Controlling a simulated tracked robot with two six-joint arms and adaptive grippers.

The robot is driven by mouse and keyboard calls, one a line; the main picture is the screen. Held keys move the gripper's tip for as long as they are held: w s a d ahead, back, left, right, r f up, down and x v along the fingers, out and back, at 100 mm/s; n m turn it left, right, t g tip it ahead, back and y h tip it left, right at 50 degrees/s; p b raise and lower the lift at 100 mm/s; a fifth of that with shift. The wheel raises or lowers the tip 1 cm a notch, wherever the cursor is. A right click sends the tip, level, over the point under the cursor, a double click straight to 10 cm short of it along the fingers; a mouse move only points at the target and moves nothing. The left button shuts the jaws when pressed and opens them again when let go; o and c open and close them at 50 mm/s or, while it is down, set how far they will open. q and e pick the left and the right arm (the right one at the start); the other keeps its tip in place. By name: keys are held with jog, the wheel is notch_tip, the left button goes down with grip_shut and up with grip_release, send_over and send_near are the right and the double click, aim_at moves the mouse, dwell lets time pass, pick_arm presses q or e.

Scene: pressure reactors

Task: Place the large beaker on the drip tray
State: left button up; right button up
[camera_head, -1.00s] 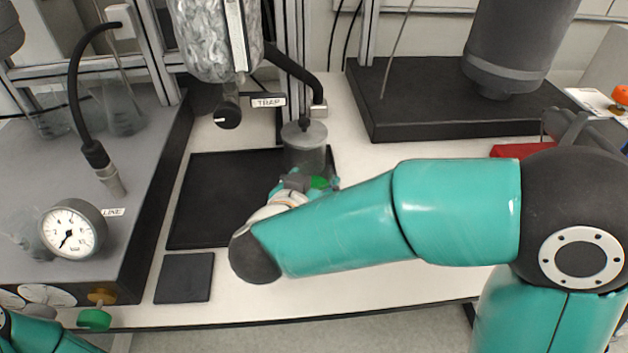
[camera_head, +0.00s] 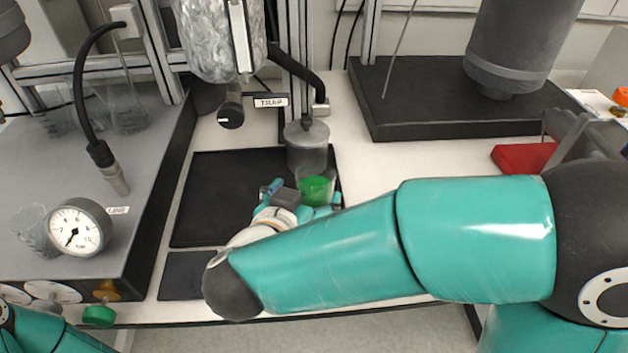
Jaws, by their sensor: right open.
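A clear beaker with green contents (camera_head: 317,188) stands upright at the right end of the black drip tray (camera_head: 215,195), in front of a lidded clear vessel. I take it to be the large beaker. My right gripper (camera_head: 305,207) is open just in front of the beaker, with teal finger parts near both sides. Whether a finger touches the beaker cannot be told, and its base is hidden by the gripper. Part of my left arm shows at the lower left corner, but its gripper is out of view.
A grey box with a pressure gauge (camera_head: 78,227) and glassware is at left. A small dark mat (camera_head: 188,277) lies in front of the tray. White bench right of the tray is clear.

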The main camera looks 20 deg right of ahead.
jog(key=v, duration=0.6)
jog(key=shift+s+p, duration=0.15)
jog(key=shift+p, duration=0.15)
